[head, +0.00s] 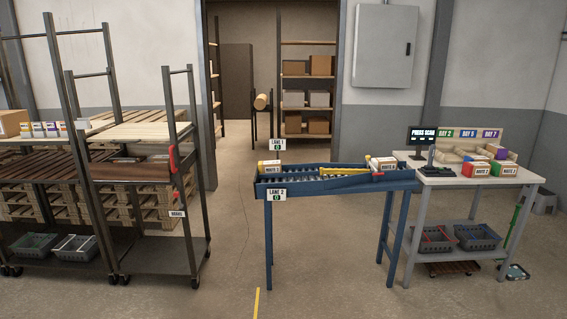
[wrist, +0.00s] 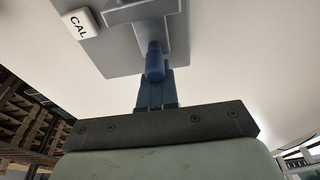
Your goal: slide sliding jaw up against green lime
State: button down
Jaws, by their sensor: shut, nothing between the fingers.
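My gripper (wrist: 155,92) shows only in the wrist view. Its two blue fingers are together with nothing between them. Just past the fingertips is a blue rounded peg (wrist: 155,62) in front of a grey part (wrist: 150,22) with a raised crosspiece. This may be the sliding jaw, but I cannot be sure. I cannot tell whether the fingers touch the peg. The grey part lies over a flat grey plate (wrist: 112,58). I see no green lime in either view.
A white block marked CAL (wrist: 78,22) sits at the plate's upper left corner, on a pale surface (wrist: 230,50). In the head view, a blue roller conveyor (head: 330,185) stands mid-room, with a workbench (head: 530,180) to its right and a wheeled rack (head: 165,255) to its left.

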jog(key=shift+d, duration=0.3)
dwell(0.4)
jog(key=shift+d, duration=2.15)
jog(key=shift+a, duration=0.45)
dwell(0.4)
jog(key=shift+r, duration=0.15)
jog(key=shift+r, duration=3.4)
